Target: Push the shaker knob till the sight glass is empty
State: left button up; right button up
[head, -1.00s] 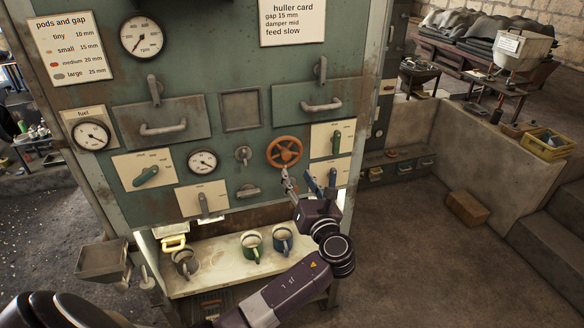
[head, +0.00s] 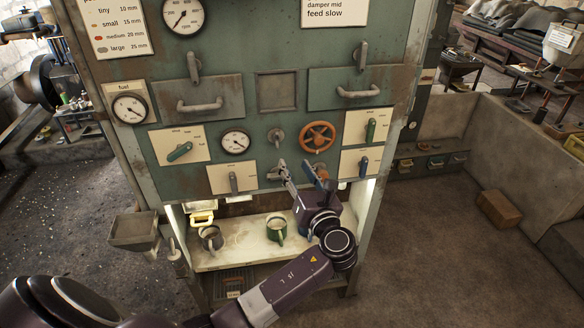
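The green machine panel (head: 235,110) fills the middle of the head view. A small grey metal knob (head: 273,174) sits low on it, and a round one (head: 276,137) sits above. I cannot tell which is the shaker knob, as no label is readable. A dark framed square window (head: 277,92) between the two drawers may be the sight glass; I cannot make out anything inside. My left gripper (head: 297,167) is open and empty, its fingers pointing up at the panel just right of the lower knob. Contact cannot be told. My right gripper is out of view.
An orange handwheel (head: 318,137) is just above right of the gripper. Lever plates surround it, including one with a blue lever (head: 363,166) to the right. A grey hopper (head: 134,231) juts out at left.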

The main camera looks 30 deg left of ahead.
aim_at(323, 173)
jog(key=u, duration=0.8)
